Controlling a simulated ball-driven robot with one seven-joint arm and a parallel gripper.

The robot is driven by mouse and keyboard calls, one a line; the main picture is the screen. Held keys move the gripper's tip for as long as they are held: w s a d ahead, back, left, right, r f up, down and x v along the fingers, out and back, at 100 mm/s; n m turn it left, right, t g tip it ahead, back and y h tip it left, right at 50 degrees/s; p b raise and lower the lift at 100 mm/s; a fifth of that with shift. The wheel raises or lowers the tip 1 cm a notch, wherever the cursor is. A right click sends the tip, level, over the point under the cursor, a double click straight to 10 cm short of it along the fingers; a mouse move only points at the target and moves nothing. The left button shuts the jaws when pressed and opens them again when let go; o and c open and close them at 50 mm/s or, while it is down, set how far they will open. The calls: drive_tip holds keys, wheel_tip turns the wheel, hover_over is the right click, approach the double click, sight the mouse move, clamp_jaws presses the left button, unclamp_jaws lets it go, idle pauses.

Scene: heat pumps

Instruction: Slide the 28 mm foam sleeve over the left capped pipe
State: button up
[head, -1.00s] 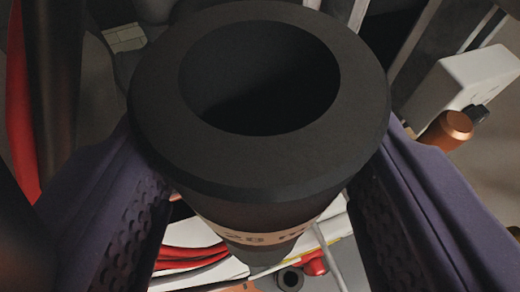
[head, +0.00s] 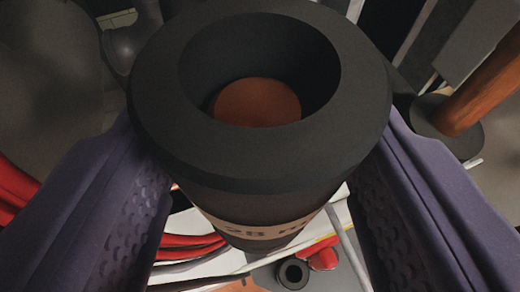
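The black foam sleeve (head: 270,165) fills the middle of the head view, its open end facing me. A pale band marked "28" runs around its lower part. My gripper (head: 262,195) is shut on the sleeve, one purple ridged finger on each side. Inside the bore shows a round copper end, the capped pipe (head: 258,103), below the sleeve's rim and toward the near side of the opening. The sleeve surrounds this end as I see it; how far down it reaches and whether the walls touch are hidden.
A second copper pipe (head: 490,85) rises at the right from a dark round collar (head: 447,124), close to my right finger. Red hoses (head: 190,235) lie below left. A small black ring (head: 292,273) and a red part (head: 323,256) lie below the sleeve.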

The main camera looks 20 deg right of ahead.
drive_tip(key=shift+f, duration=0.1)
drive_tip(key=o, duration=0.7)
drive_tip(key=shift+o, duration=0.2)
drive_tip(key=b+v, duration=0.1)
drive_tip(key=v, duration=0.7)
drive_tip(key=shift+b, duration=0.35)
drive_tip(key=shift+f, duration=0.15)
